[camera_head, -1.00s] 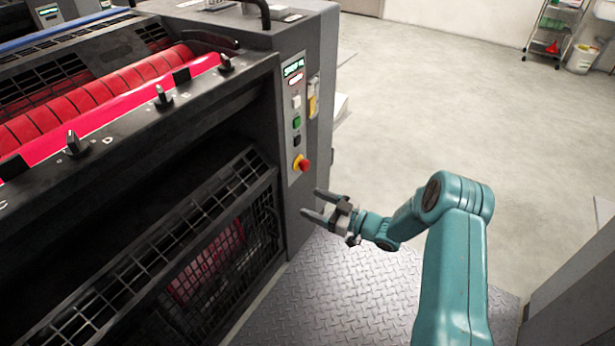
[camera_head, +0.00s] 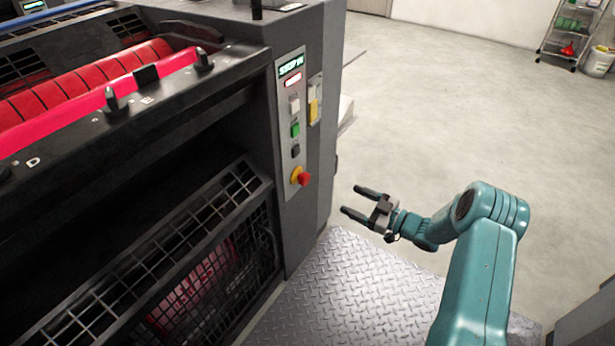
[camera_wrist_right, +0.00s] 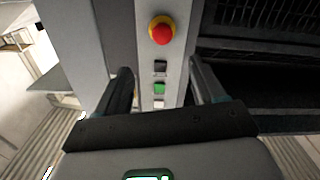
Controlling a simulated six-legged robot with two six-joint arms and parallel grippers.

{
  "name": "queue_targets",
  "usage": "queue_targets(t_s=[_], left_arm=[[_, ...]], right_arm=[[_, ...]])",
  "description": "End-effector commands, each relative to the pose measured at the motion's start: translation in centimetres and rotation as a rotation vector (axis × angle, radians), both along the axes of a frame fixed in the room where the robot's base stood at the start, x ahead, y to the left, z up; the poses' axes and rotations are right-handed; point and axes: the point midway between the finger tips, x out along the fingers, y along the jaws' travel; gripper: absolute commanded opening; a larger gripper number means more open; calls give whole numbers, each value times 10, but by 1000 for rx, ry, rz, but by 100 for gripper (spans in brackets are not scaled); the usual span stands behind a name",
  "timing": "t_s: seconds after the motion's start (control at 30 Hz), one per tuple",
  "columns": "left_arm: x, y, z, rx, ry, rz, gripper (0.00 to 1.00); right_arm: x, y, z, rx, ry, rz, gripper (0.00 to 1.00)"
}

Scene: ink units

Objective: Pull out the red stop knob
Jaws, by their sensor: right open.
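The red stop knob (camera_head: 304,179) sits on a yellow base low on the grey control panel (camera_head: 290,128) of the machine. It also shows in the right wrist view (camera_wrist_right: 161,33), above and beyond the fingers. My right gripper (camera_head: 352,200) is open and empty. In the head view it is to the right of the knob and a little lower, apart from it. In the right wrist view its two fingers (camera_wrist_right: 160,84) stand on either side of the panel's image. My left gripper is not in view.
Above the knob are a black button (camera_head: 295,150), a green button (camera_head: 295,129), a white button (camera_head: 294,104) and a small lit display (camera_head: 290,67). A dark wire guard (camera_head: 190,235) is left of the panel. Open floor (camera_head: 450,110) lies to the right.

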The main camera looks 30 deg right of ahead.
Motion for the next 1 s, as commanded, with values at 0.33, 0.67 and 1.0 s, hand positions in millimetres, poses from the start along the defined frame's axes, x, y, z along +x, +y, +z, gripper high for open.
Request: queue_targets(t_s=[0.33, 0.67, 1.0], left_arm=[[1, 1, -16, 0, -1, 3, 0], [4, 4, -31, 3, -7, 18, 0], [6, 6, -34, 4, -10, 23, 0]], right_arm=[[56, 32, -3, -2, -2, 5, 69], [125, 59, -2, 0, -2, 4, 69], [150, 66, 0, 0, -1, 1, 69]])
